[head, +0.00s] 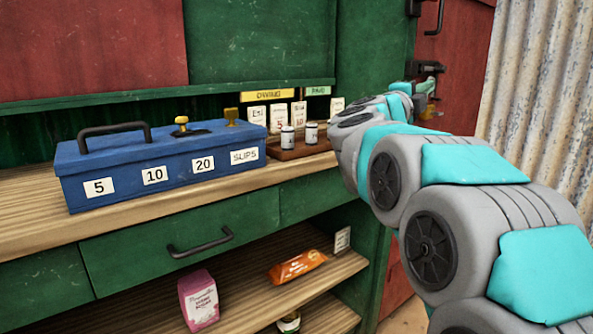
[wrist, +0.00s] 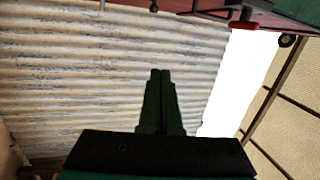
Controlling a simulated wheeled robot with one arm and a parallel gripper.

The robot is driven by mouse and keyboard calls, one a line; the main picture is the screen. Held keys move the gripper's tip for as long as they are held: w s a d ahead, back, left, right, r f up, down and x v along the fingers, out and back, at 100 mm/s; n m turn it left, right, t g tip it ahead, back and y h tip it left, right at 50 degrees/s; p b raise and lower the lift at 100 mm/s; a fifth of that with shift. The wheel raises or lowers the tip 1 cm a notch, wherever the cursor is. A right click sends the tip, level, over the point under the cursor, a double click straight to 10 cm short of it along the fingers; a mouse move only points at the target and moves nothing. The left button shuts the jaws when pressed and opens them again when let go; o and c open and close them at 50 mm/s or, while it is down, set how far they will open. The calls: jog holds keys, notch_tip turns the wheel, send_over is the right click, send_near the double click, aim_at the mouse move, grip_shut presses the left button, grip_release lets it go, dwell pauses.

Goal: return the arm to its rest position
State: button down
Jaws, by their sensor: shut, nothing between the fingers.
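My arm (head: 470,200) reaches from the lower right of the head view toward the red door at the back right. My gripper is at its far end, small and partly hidden by the arm links in that view. In the wrist view my gripper (wrist: 160,75) shows its two dark fingers together with nothing between them. The fingers stand in front of the corrugated metal wall (wrist: 80,70), apart from it as far as I can tell.
A blue cash box (head: 130,175) stands on the wooden counter (head: 30,222), left of my arm. The red door (head: 458,70) is at back right.

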jog(key=w+a+f+n+t+y, duration=0.1)
jog(key=a+f+n+t+y, duration=0.1)
jog(key=a+n+y, duration=0.4)
jog(key=a+f+n+t+y, duration=0.2)
jog(key=a+n+t+y, duration=0.1)
jog(key=a+n+y, duration=0.25)
jog(key=s+a+f+n+g+y, duration=0.3)
jog(key=s+a+f+n, duration=0.2)
jog(key=f, duration=0.3)
jog(key=s+a+f+n+g+y, duration=0.3)
jog(key=s+a+f+n+y, duration=0.15)
jog(key=f, duration=0.35)
jog(key=s+d+f+n+g+h+p, duration=0.15)
jog(key=s+f+g, duration=0.35)
jog(key=s+f, duration=0.65)
jog(key=s+d+f+n+g+h, duration=0.1)
jog(key=s+f+n+g, duration=0.2)
jog(key=s+f+g, duration=0.85)
jog(key=s+d, duration=0.2)
jog(key=s, duration=0.6)
jog(key=s+d+n+t+h, duration=0.1)
jog(key=s+d, duration=0.2)
jog(key=s, duration=0.6)
jog(key=shift+s+d+f, duration=0.15)
jog(key=shift+d, duration=0.05)
jog(key=c, duration=1.5)
grip_release()
jog(key=shift+t, duration=0.25)
